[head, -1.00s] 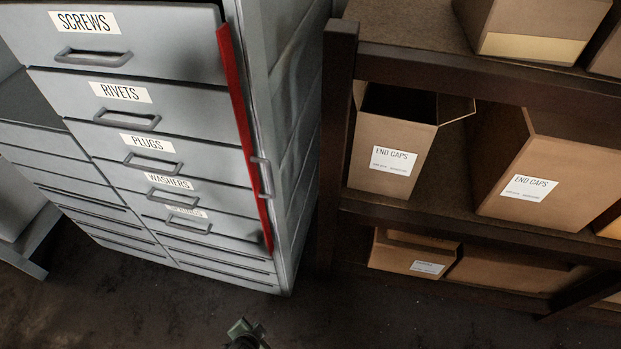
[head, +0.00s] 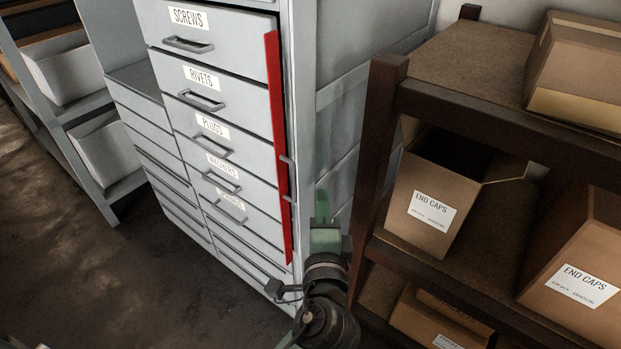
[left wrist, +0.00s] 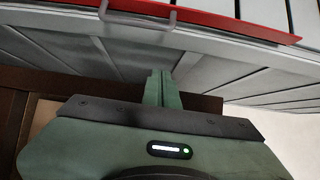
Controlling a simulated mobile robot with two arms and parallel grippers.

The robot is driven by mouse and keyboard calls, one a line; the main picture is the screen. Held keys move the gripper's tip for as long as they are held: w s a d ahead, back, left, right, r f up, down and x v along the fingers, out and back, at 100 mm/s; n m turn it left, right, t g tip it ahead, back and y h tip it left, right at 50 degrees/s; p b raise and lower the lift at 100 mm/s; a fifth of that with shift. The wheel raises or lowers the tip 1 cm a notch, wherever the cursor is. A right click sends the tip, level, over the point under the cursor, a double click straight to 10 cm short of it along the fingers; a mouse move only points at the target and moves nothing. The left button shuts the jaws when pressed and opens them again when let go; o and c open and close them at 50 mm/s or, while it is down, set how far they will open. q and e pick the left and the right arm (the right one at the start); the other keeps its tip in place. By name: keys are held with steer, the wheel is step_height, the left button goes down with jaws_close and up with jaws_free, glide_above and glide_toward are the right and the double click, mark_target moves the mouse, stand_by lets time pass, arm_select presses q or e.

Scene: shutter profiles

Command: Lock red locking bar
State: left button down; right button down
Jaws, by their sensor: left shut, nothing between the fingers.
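The red locking bar (head: 278,150) runs upright along the right front edge of the grey drawer cabinet (head: 345,60), beside the labelled drawers. A grey handle (head: 292,180) sits on its right side. In the left wrist view the red bar (left wrist: 225,20) crosses the top, with the handle (left wrist: 138,14) at its upper left. My left gripper (head: 322,205) is shut and empty, in front of the cabinet's side and to the right of the bar's lower part. Its closed green fingers (left wrist: 158,85) point toward the cabinet, apart from the handle. My right gripper is not in view.
A dark brown shelf (head: 480,105) with cardboard boxes, such as an END CAPS box (head: 420,215), stands close on the right. A grey shelf with white bins (head: 65,70) is on the left. The floor (head: 60,220) at left is clear.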

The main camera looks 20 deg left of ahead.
arm_select(q)
steer(key=shift+w+a, duration=0.1)
steer(key=shift+w, duration=0.05)
steer(key=w+a+p, duration=0.3)
steer(key=w+a, duration=0.3)
steer(key=w, duration=0.1)
steer(key=shift+p, duration=0.3)
steer(key=shift+f, duration=0.15)
steer(key=shift+s+a+m+h+p, duration=0.25)
steer(key=shift+m+h+p, duration=0.25)
steer(key=shift+h, duration=0.2)
